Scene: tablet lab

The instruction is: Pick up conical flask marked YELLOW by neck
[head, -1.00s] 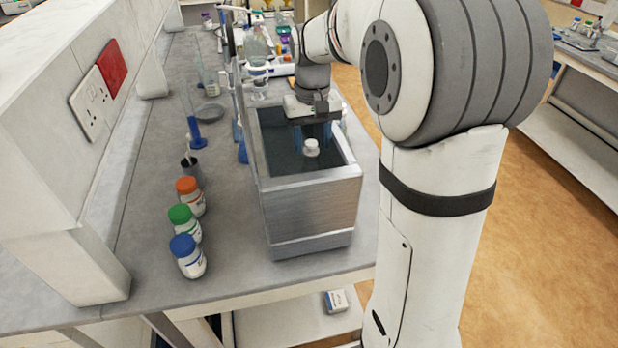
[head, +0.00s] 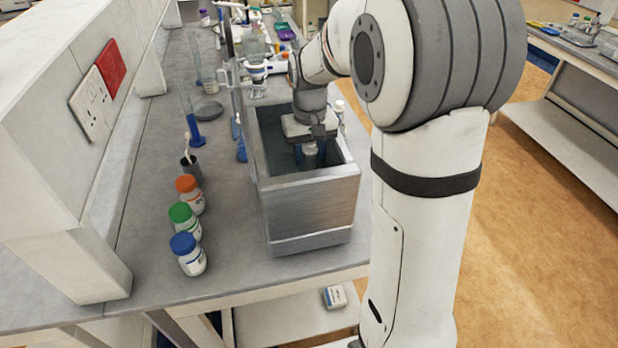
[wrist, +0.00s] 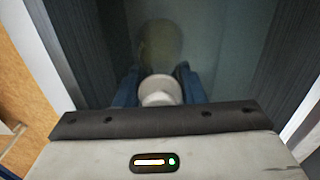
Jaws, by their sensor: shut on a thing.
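The conical flask shows mainly as a pale, round white top (wrist: 160,92) in the wrist view, between the blue fingers of my gripper (wrist: 158,84). My gripper is shut on it at the neck. A dim yellowish round shape (wrist: 159,42) shows just beyond the white top, blurred behind the murky surface. No marking can be read. In the head view my gripper (head: 309,152) points down inside the open metal tank, and hides most of the flask.
The metal tank (head: 313,208) has high walls close around my gripper. Bottles with blue (head: 183,243), green (head: 180,212) and orange (head: 186,184) caps stand to its left. A blue-based cylinder (head: 196,140) and glassware stand behind them.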

